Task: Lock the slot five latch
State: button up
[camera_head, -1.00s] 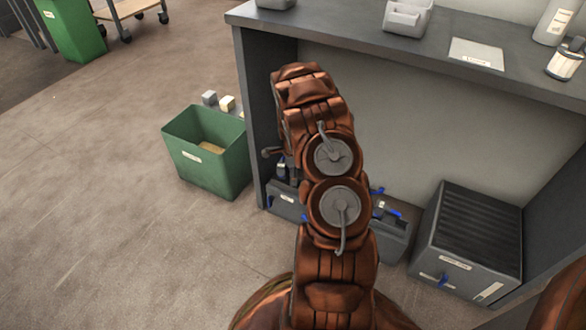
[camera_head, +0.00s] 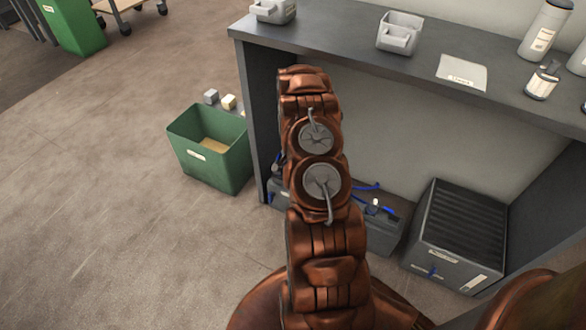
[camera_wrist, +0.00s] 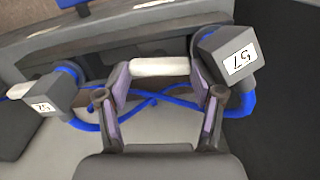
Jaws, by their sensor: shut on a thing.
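In the wrist view, my gripper (camera_wrist: 160,76) has its purple-padded fingers on either side of a short white bar (camera_wrist: 160,66) and is shut on it. I take the bar for the latch handle; its slot is not marked on it. A dark block (camera_wrist: 229,55) with an upside-down label, perhaps "L5", is close to the right finger. A second labelled block (camera_wrist: 46,98) is on the left. In the head view, my arm hides the gripper and the bar; part of a grey case (camera_head: 378,230) shows under the bench.
Blue cables (camera_wrist: 176,101) loop around the fingers and blocks. In the head view, a ribbed dark box (camera_head: 455,235) stands right of the case, under the bench (camera_head: 345,40). A green bin (camera_head: 215,165) stands left.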

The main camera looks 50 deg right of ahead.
jog(key=shift+a+n+p, duration=0.3)
jog(key=shift+n+p, duration=0.05)
jog(key=shift+n, duration=0.45)
jog(key=shift+f, duration=0.1)
jog(key=o, duration=1.1)
jog(key=shift+o, duration=0.2)
jog(key=shift+d, duration=0.1)
jog(key=shift+r, duration=0.2)
